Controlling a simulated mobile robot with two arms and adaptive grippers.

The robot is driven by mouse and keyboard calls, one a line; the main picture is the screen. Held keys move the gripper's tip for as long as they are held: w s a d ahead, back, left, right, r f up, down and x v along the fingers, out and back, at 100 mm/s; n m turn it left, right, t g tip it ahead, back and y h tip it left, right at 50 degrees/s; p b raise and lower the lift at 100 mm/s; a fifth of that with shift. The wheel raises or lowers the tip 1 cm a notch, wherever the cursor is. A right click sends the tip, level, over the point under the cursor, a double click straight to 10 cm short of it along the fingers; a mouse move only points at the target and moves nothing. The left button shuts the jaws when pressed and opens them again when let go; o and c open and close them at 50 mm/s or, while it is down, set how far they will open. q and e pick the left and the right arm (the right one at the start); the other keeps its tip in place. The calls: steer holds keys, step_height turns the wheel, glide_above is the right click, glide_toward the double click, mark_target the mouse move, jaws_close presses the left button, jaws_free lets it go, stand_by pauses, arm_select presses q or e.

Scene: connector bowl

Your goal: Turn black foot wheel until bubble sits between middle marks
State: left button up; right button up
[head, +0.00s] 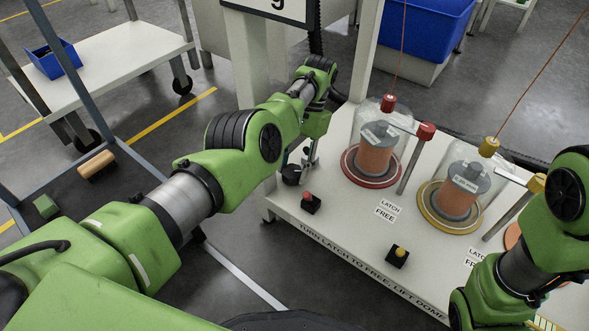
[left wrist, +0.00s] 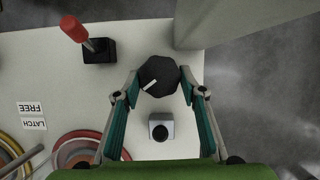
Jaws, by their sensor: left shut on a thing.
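The black foot wheel (left wrist: 158,75) is a dark knob with a white line on it, near the table's edge. In the head view it shows small and dark (head: 291,174). My left gripper (left wrist: 160,83) is shut on the wheel, one fingertip at each side. In the head view my left gripper (head: 307,155) reaches down at the table's left corner. A small pale block with a dark round top (left wrist: 160,128) sits between my fingers, behind the wheel; I cannot tell what it is. I make out no bubble or marks. My right arm shows at right, its gripper out of view.
A red-topped switch (head: 310,203) stands beside the wheel. Glass domes on a red base (head: 350,172) and a yellow base (head: 428,205) stand to the right on the white table (head: 335,235).

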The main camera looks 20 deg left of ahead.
mark_target(291, 173)
stand_by(0.3)
arm_select(q)
steer(key=o, duration=1.1)
steer(key=shift+r, duration=0.1)
steer(key=shift+d+r, duration=0.1)
steer(key=shift+r, duration=4.75)
